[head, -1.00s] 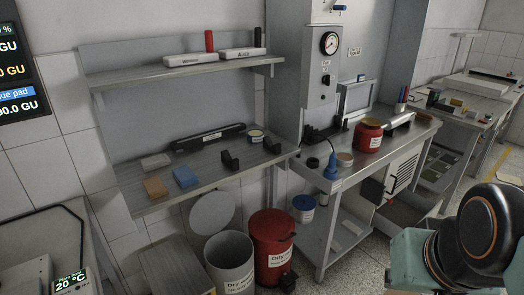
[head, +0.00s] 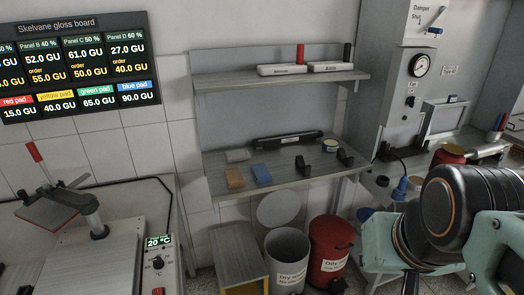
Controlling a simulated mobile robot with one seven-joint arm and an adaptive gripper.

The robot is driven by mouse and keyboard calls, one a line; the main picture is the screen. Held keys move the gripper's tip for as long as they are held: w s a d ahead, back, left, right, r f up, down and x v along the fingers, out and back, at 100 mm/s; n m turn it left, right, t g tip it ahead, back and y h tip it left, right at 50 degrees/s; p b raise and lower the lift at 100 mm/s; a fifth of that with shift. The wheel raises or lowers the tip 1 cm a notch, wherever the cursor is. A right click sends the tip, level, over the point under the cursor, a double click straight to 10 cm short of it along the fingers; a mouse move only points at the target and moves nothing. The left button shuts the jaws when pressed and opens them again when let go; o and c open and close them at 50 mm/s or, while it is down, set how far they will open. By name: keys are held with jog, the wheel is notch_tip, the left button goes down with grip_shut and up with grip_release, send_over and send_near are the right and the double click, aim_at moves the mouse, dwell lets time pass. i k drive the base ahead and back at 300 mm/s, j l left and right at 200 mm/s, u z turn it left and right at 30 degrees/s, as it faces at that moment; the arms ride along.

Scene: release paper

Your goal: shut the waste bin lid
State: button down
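The grey dry waste bin (head: 288,275) stands on the floor below the shelves, with its mouth open. Its round grey lid (head: 280,209) is raised upright behind the mouth, near the wall. The red oily waste bin (head: 331,250) stands right beside it, and its red top looks closed. Part of my arm (head: 450,215) fills the lower right of the head view. My gripper's fingertips cannot be made out in the view.
A wooden-topped stand (head: 239,255) is just left of the grey bin. A shelf (head: 287,179) with sponges and holders overhangs the bins. A bench with a press (head: 110,255) is at left, another bench (head: 470,150) at right.

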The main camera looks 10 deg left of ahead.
aim_at(277, 208)
jog(key=i+u, duration=0.15)
jog(key=u, duration=0.25)
jog(key=i+u, duration=0.1)
jog(key=u, duration=0.3)
jog(key=i+u, duration=0.15)
jog(key=u, duration=0.25)
jog(key=i+l+u, duration=0.55)
